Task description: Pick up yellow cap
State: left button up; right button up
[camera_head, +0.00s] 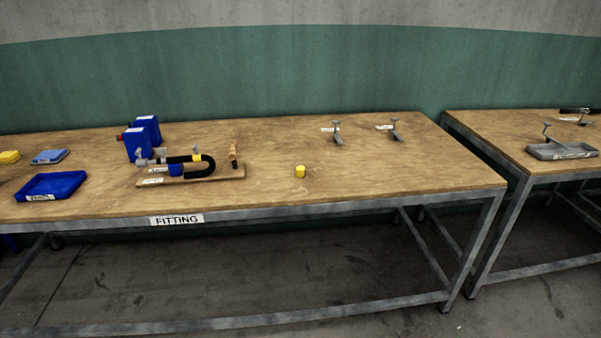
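A small yellow cap (300,171) stands on the wooden top of the workbench labelled FITTING (340,195), right of the bench's middle. The bench surface around it is bare. Nothing touches it. Neither of my grippers shows in the head view.
A blue tray (50,186) lies far left. Two small metal stands (337,132) (396,130) are at the back. A second table (490,130) stands right across a gap.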

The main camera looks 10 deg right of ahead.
aim_at(299, 170)
jog(key=i+l, duration=0.2)
jog(key=l, duration=0.15)
jog(key=i+l, duration=0.15)
jog(key=l, duration=0.2)
jog(key=i+l, duration=0.2)
jog(key=l, duration=0.15)
jog(key=j+u, duration=0.05)
